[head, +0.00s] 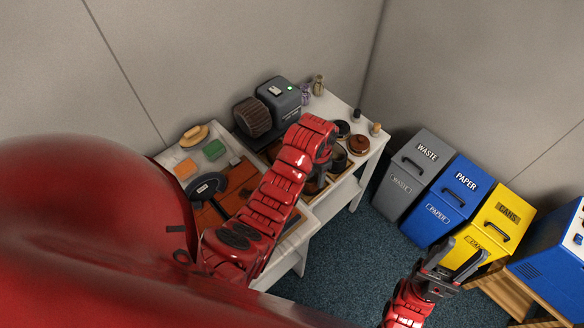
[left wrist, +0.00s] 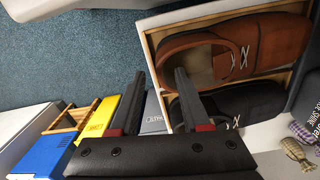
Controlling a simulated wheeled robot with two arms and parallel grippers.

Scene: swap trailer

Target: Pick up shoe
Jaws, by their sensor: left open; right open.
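In the left wrist view a brown laced shoe (left wrist: 265,45) lies in a shallow light wooden tray (left wrist: 148,50). A black shoe (left wrist: 240,103) with white laces lies beside it in the same tray, partly hidden by my gripper. In the head view my left gripper (head: 325,160) is over the table and mostly hides the shoes. My right gripper (head: 463,250) is open and empty, in front of the bins, away from the table.
A white table (head: 377,138) carries a grey machine with a brush (head: 252,117), a brown round tin (head: 359,144) and small bottles. Grey, blue and yellow bins (head: 455,192) stand right. Blue carpet lies between.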

